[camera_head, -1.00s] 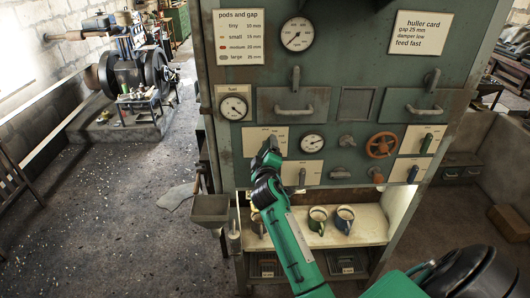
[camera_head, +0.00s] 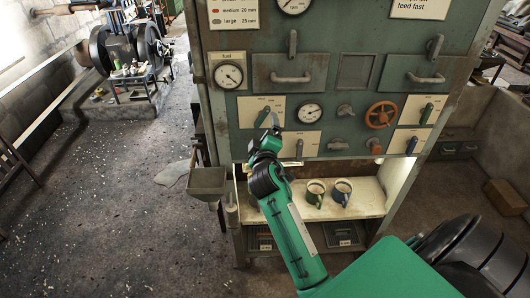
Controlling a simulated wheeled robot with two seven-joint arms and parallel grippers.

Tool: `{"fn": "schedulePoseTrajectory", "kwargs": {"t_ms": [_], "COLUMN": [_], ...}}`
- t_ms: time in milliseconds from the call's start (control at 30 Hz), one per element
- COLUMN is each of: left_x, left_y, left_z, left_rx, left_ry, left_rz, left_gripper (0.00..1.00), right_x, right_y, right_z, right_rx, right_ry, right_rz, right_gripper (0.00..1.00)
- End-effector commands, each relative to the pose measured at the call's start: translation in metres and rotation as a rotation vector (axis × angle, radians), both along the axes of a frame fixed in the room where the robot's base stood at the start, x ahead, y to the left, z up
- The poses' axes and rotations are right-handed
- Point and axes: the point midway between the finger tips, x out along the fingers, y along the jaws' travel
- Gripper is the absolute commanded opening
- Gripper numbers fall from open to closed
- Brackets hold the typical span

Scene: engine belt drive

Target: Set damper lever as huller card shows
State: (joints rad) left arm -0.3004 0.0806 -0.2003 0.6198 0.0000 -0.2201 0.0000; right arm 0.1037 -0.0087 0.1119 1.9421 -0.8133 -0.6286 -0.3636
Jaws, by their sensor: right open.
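The huller card (camera_head: 420,10) is at the top right of the grey-green panel, cut by the frame edge; only "feed fast" reads clearly now. White plates with small levers sit on the panel: a grey lever (camera_head: 299,148) low in the middle, a green lever (camera_head: 426,114) and a blue lever (camera_head: 411,145) at right. Their labels are too small to read, so I cannot tell which is the damper. My right gripper (camera_head: 273,128) is open, in front of the upper left plate (camera_head: 248,106) and partly covering it. Contact cannot be told. My left gripper is out of view.
An orange handwheel (camera_head: 381,115), a round gauge (camera_head: 309,113) and drawer handles (camera_head: 291,78) project from the panel. Mugs (camera_head: 341,191) stand on the shelf below. A grey hopper (camera_head: 206,181) juts out at left. The floor at left is mostly open.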

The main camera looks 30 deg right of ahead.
Motion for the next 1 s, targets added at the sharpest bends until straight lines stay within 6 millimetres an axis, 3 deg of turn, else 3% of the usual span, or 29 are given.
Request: {"fn": "schedulePoseTrajectory", "kwargs": {"t_ms": [200,400,867,967,1000], "left_x": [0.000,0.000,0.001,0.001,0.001], "left_y": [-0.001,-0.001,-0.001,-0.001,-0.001], "left_z": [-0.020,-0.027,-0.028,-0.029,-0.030], "left_rx": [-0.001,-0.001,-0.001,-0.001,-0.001], "left_ry": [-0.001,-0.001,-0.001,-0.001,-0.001], "left_rz": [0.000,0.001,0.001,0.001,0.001], "left_gripper": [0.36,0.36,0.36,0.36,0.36], "right_x": [-0.037,-0.057,-0.062,-0.055,-0.051], "right_y": [0.022,0.034,0.038,0.042,0.047], "right_z": [-0.004,-0.002,-0.002,-0.021,-0.037], "right_rx": [0.003,0.002,0.002,0.018,0.032], "right_ry": [-0.002,0.000,0.003,0.029,0.049], "right_rz": [0.000,-0.002,0.001,0.021,0.038], "right_gripper": [1.00,1.00,1.00,1.00,1.00]}}
